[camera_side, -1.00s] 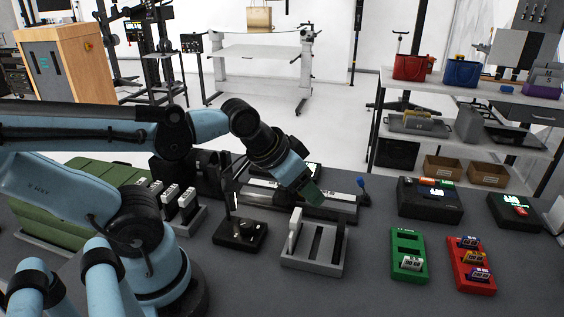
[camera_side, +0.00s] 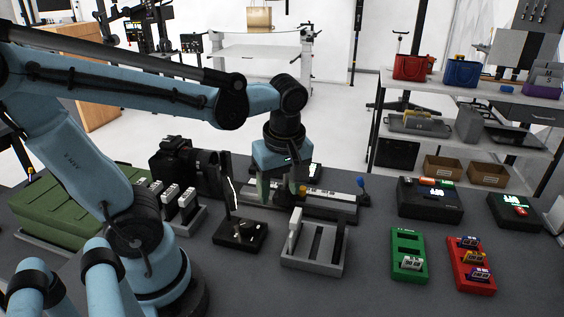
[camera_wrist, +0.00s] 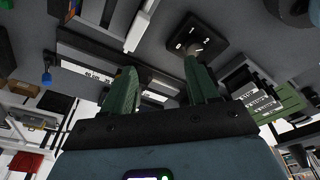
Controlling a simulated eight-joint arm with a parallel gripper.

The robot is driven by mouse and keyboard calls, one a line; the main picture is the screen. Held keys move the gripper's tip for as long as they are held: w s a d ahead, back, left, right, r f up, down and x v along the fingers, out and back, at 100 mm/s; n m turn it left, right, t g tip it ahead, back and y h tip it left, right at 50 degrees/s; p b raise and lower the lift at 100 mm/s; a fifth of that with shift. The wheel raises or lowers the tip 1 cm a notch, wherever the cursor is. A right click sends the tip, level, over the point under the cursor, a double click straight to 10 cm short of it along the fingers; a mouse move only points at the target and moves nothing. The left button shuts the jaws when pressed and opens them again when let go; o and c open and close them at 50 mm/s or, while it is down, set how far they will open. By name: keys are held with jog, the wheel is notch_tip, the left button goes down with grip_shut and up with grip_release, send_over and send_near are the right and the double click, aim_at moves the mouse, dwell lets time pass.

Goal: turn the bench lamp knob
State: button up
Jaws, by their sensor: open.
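The bench lamp is a black base (camera_side: 240,233) with a thin upright lit arm, left of my gripper in the side view. In the wrist view its base (camera_wrist: 208,31) shows at the top right, with white marks 0, 1 and 2 around a dark knob (camera_wrist: 194,47). My gripper (camera_side: 279,190) points down, open and empty, to the right of and behind the lamp. In the wrist view the green fingers of my gripper (camera_wrist: 160,65) stand apart. The right fingertip appears close to the knob in the picture and partly hides it; contact cannot be told.
A grey slotted tray (camera_side: 313,263) stands right of the lamp. A long grey rail fixture (camera_side: 335,205) lies behind it, below my gripper. A rack of upright pieces (camera_side: 190,217) is to the left. Green (camera_side: 408,272) and red (camera_side: 473,281) holders sit at the right.

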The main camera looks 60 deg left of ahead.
aim_at(248, 223)
jog(key=shift+s+a+f+n+g+y, duration=0.15)
jog(key=shift+s+a+f+n+g, duration=0.55)
jog(key=shift+f+n, duration=0.95)
jog(key=shift+s+a+f+n+g+y, duration=0.2)
jog(key=shift+s+a+f+n+g, duration=0.5)
jog(key=shift+f+n, duration=0.95)
jog(key=shift+s+a+f+n+g+y, duration=0.15)
jog(key=shift+s+a+f+n+g, duration=0.25)
jog(key=shift+s+a+f+n, duration=0.9)
jog(key=shift+w+d+f, duration=0.3)
jog(key=shift+d+f, duration=0.1)
jog(key=c, duration=1)
jog(key=shift+c, duration=0.2)
